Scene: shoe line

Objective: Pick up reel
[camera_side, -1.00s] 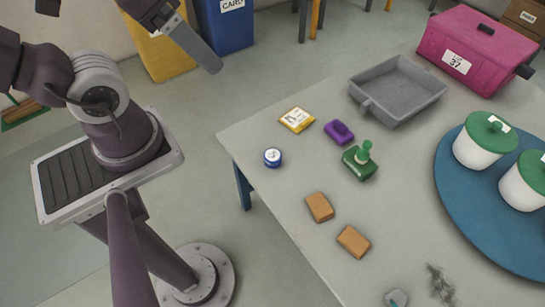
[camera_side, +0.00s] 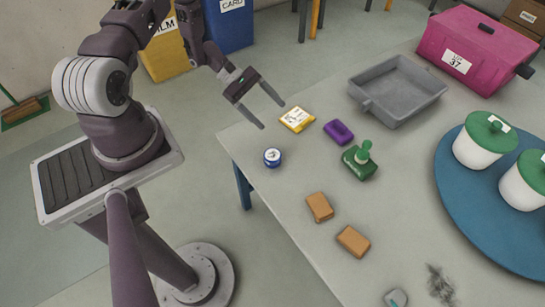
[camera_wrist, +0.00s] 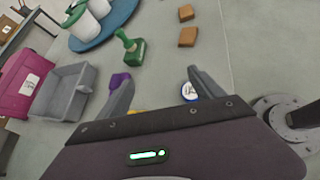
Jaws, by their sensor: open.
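A small round blue item with a white top (camera_side: 272,157), which I take to be the reel, sits near the left edge of the table. In the wrist view the reel (camera_wrist: 188,91) is partly hidden behind the right finger. My gripper (camera_side: 273,116) is open and empty, above the table's left corner. In the side picture its fingertips are above the reel and apart from it. The wrist view shows my gripper (camera_wrist: 157,79) with bare table between its fingers.
Near the reel lie a yellow packet (camera_side: 297,119), a purple block (camera_side: 339,132) and a green item with a knob (camera_side: 360,160). Two brown blocks (camera_side: 319,207) lie nearer the front. A grey tray (camera_side: 400,92), pink box (camera_side: 470,48) and blue round board (camera_side: 470,215) stand farther right.

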